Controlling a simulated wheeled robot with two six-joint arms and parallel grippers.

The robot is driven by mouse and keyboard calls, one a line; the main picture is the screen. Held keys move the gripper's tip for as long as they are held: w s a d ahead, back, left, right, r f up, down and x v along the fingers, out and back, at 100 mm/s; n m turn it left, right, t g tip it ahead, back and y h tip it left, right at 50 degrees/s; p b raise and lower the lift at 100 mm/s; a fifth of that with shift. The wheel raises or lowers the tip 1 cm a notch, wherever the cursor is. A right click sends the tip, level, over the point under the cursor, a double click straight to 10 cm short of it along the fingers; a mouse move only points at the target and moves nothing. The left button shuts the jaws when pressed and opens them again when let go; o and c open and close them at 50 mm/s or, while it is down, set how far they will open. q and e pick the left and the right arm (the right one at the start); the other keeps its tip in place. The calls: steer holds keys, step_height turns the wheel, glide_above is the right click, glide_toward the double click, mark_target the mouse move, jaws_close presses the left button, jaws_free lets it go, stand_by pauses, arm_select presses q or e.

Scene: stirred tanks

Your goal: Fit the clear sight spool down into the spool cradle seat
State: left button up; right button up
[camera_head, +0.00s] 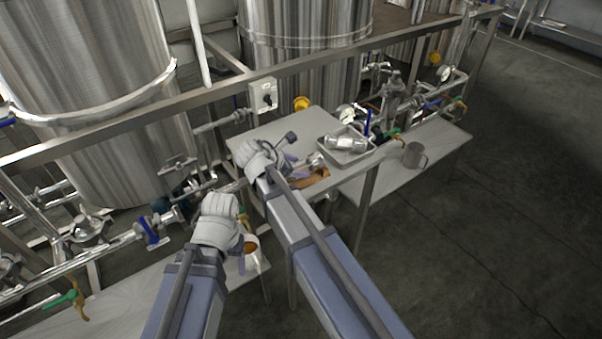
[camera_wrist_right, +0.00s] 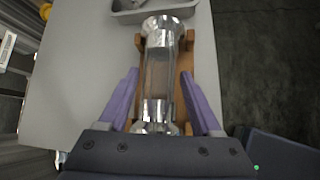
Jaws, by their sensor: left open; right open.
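The clear sight spool (camera_wrist_right: 160,75) has a see-through tube and shiny metal end flanges. In the right wrist view it lies lengthwise over the brown spool cradle (camera_wrist_right: 198,95), in line with it. I cannot tell whether it is fully down in the seat. My right gripper (camera_wrist_right: 159,74) is open, its purple fingers on either side of the spool, with gaps showing. In the head view the cradle (camera_head: 318,179) and one spool end (camera_head: 316,160) show beyond my right gripper (camera_head: 297,163). My left gripper (camera_head: 246,238) is open, lower left, away from the spool.
A metal tray (camera_head: 349,158) holding a shiny cylindrical part (camera_head: 346,143) stands just beyond the cradle on the grey table (camera_head: 285,130). Pipes, valves and steel tanks (camera_head: 85,80) line the back.

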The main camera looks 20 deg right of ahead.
steer(key=b+x, duration=0.1)
steer(key=x, duration=0.1)
steer(key=shift+w+d+f, duration=0.1)
steer(key=shift+f, duration=0.15)
steer(key=shift+r, duration=0.1)
steer(key=shift+c, duration=0.3)
jaws_close()
